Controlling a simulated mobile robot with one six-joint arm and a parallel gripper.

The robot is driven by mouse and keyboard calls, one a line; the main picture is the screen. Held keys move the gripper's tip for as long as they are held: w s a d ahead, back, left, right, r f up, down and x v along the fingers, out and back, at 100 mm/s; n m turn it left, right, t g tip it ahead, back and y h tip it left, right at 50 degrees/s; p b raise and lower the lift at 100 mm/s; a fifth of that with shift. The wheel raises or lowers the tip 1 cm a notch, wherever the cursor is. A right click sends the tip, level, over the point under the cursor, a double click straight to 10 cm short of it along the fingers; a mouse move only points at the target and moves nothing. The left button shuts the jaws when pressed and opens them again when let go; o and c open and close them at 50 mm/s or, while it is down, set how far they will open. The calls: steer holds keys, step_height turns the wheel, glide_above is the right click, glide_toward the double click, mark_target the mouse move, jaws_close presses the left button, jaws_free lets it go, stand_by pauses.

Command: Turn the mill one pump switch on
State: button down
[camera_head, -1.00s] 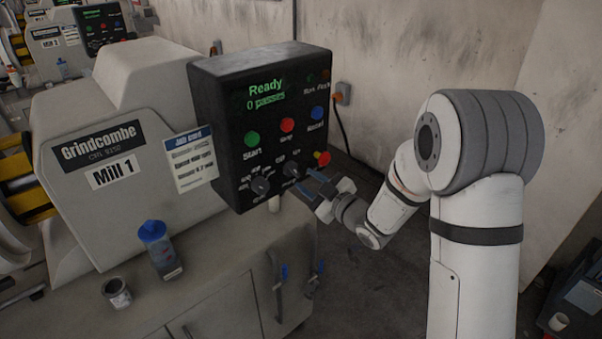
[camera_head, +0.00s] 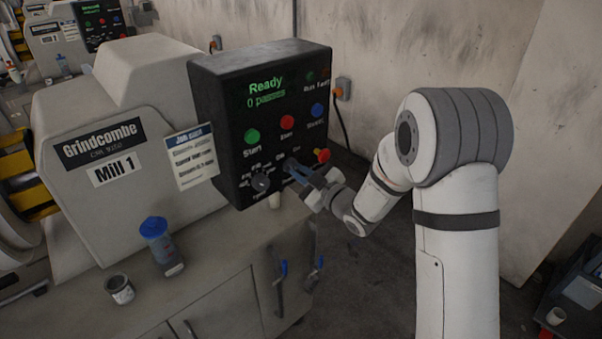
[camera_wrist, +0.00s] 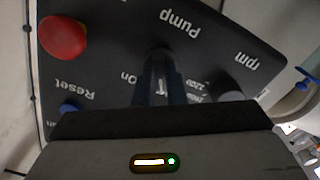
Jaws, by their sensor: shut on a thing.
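The Mill 1 control box (camera_head: 222,120) is black, with a green "Ready / 0 passes" display, and stands on the mill bench. The pump switch (camera_wrist: 160,88) is a dark knob under the "Pump" label in the wrist view. My gripper (camera_head: 292,166) reaches in from the right to the lower face of the box. Its fingers, also in the wrist view (camera_wrist: 160,97), are shut on the pump switch and hide most of it. The "On" label shows beside the fingers; I cannot tell which way the switch points.
A red emergency button (camera_head: 321,155) sits close to my gripper, also large in the wrist view (camera_wrist: 63,38). The rpm knob (camera_head: 261,182) is on the other side. A blue-capped bottle (camera_head: 160,245) and a small can (camera_head: 119,289) stand on the bench.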

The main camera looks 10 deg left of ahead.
stand_by(0.4)
steer(key=m+b, duration=0.2)
steer(key=shift+f+m, duration=0.15)
steer(key=shift+m, duration=0.25)
steer(key=m+b, duration=0.1)
steer(key=m, duration=0.1)
steer(key=shift+m+b, duration=0.3)
steer(key=shift+m, duration=0.1)
steer(key=m, duration=0.6)
steer(key=shift+r, duration=0.2)
steer(key=shift+m, duration=0.3)
steer(key=c, duration=1.5)
jaws_free()
